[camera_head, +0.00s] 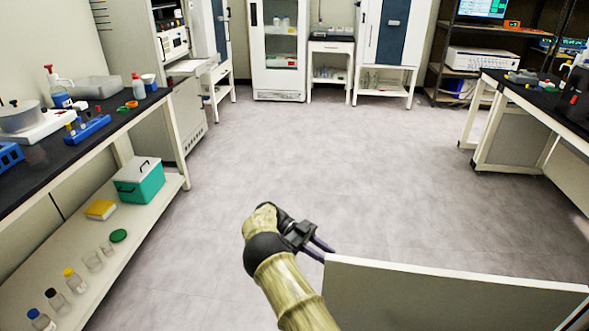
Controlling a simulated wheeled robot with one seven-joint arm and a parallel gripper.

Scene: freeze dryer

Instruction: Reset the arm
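My arm rises from the bottom centre of the head view and bends at a black joint. My gripper (322,246) is at its end, pointing right and down. Two dark, slim fingers show, with a narrow gap between them. I see nothing held between them. The fingertips are close to the top left corner of a white panel (450,293); I cannot tell whether they touch it.
A black-topped bench (62,142) with bottles and racks runs along the left, with a green box (140,184) on its lower shelf. Another bench (545,105) stands at the right. A glass-door cabinet (279,84) is at the back. The grey floor (330,150) between is clear.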

